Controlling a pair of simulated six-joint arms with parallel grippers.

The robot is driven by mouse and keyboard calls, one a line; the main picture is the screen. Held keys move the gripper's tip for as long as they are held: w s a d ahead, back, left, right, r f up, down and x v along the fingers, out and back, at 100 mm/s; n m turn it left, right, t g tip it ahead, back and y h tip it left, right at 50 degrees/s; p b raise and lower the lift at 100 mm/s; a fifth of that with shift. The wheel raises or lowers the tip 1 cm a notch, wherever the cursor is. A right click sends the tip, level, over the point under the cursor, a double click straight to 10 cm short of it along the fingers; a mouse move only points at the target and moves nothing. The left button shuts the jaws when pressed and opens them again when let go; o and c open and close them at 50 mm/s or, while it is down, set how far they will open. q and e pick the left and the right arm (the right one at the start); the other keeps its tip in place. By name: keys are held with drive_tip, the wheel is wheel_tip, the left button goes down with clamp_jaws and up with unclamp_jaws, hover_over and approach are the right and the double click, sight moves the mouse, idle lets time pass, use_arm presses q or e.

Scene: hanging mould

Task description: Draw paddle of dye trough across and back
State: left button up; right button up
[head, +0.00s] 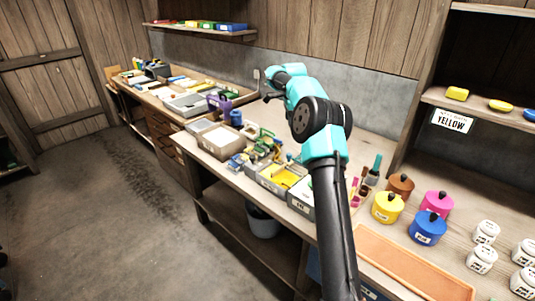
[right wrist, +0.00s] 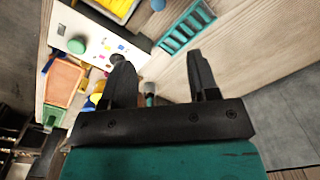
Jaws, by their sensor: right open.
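A grey trough-like box with yellow inside (head: 283,176) sits on the bench in the head view, left of my right arm. I cannot tell for sure that it is the dye trough, and I cannot make out a paddle. My right gripper (head: 270,91) is raised over the back of the bench. In the right wrist view the right gripper (right wrist: 158,58) is open, with nothing between its fingers. A box with yellow inside shows at the top edge there, apart from the fingers. My left gripper is not in view.
Lidded pots stand at right, including a yellow pot (head: 387,207) and a blue pot (head: 428,229), with white jars beyond. An orange tray (head: 400,262) lies in front. Small tools crowd the bench middle. A teal rack (right wrist: 185,27) shows near the fingers.

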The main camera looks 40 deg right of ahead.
sight(289, 154)
drive_tip(key=shift+r+m, duration=0.1)
drive_tip(key=shift+m, duration=0.5)
drive_tip(key=shift+d, duration=0.1)
wheel_tip(289, 154, down, 18)
drive_tip(key=shift+r, duration=0.25)
idle(0.4)
drive_tip(key=shift+w, duration=0.1)
clamp_jaws()
